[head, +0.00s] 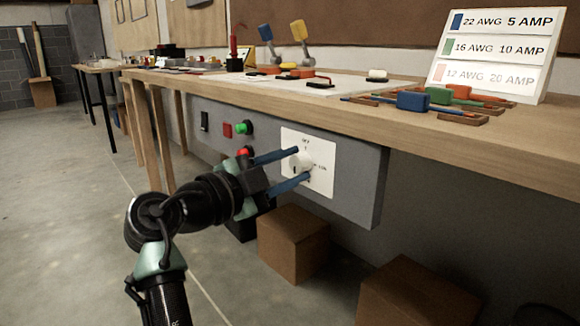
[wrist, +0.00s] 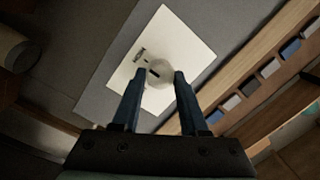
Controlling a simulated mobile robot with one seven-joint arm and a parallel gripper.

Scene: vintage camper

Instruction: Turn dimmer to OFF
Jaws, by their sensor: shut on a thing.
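The dimmer is a round white knob (head: 301,163) on a white label plate (head: 322,178), set in a grey panel under the workbench. The plate has small printed marks around the knob, too small to read surely. My gripper (head: 303,166) reaches the plate with its two blue fingers on either side of the knob, shut on it. In the wrist view the knob (wrist: 158,73) shows between the fingertips, with a dark mark on its face. The fingers hide part of the knob's sides.
The grey panel (head: 360,190) also bears a green button (head: 246,128), red buttons and a black switch (head: 204,121). The wooden workbench (head: 450,130) overhangs the panel, with wire connectors and a wire-gauge sign (head: 492,50) on top. Cardboard boxes (head: 292,245) stand on the floor below.

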